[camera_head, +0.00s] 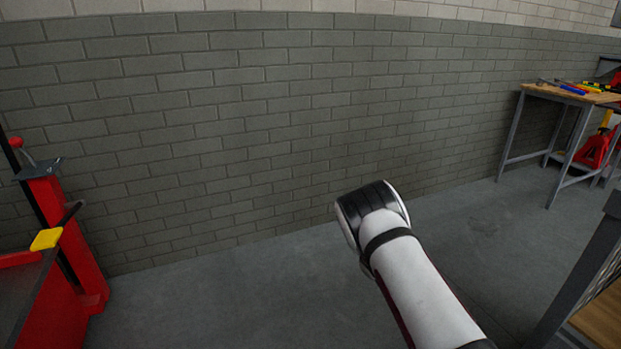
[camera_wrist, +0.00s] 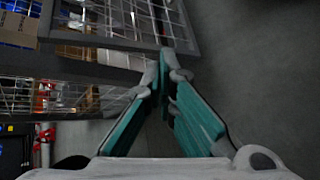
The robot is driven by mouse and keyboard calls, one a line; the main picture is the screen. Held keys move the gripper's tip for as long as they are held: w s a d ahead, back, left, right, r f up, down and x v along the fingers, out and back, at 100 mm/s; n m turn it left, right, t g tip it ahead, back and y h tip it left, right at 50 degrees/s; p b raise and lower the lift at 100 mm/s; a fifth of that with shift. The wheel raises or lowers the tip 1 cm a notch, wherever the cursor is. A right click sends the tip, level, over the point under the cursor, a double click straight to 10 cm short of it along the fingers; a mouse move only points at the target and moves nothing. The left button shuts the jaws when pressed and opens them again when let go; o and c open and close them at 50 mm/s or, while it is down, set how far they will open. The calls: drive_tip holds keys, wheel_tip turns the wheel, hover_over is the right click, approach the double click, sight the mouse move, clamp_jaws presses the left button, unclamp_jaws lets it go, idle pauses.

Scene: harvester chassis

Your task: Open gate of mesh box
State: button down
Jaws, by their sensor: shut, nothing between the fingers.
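The mesh box (camera_wrist: 95,68) shows in the upper left of the wrist view, with grey frame bars and wire mesh. A framed mesh panel (camera_wrist: 120,42) of it runs across the top, its lower bar near my fingertips. I cannot tell for sure that this panel is the gate, and no latch is clear. My gripper (camera_wrist: 166,65) has teal finger pads and is shut and empty. Its tips are close to the panel's right lower corner; contact cannot be told. In the head view a grey post and mesh side, likely the box (camera_head: 580,268), show at the lower right edge. There the gripper is hidden.
Brown cartons (camera_wrist: 18,32) show behind the mesh. Grey floor (camera_wrist: 255,80) is clear on the wrist view's right. A brick wall (camera_head: 250,120) stands ahead, a red machine (camera_head: 62,235) at left, and a workbench with tools (camera_head: 570,95) at far right.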

drive_tip(key=s+a+r+t+y, duration=0.1)
drive_tip(key=s+a+r+y, duration=0.15)
drive_tip(key=r, duration=0.85)
drive_tip(key=s+a+r+t+y, duration=0.1)
drive_tip(key=s+a+r+y, duration=0.15)
drive_tip(key=r, duration=0.75)
drive_tip(key=s+a+r+t+y, duration=0.1)
drive_tip(key=s+a+r, duration=0.25)
drive_tip(key=r, duration=0.75)
drive_tip(key=s+a+r+n+t+y, duration=0.1)
drive_tip(key=s+a+r+t, duration=0.1)
drive_tip(key=s, duration=0.6)
drive_tip(key=s+a+r+t+y, duration=0.1)
drive_tip(key=s+a+r, duration=0.15)
drive_tip(key=s, duration=0.55)
drive_tip(key=s+a+r+n+t+y, duration=0.1)
drive_tip(key=s+r+t, duration=0.15)
drive_tip(key=s, duration=0.55)
wheel_tip(320, 180, up, 36)
drive_tip(key=t+p, duration=0.3)
drive_tip(key=p, duration=3)
drive_tip(key=shift+s+d+f+p, duration=0.2)
drive_tip(key=shift+d+p, duration=0.1)
drive_tip(key=shift+p, duration=0.1)
drive_tip(key=shift+t, duration=0.25)
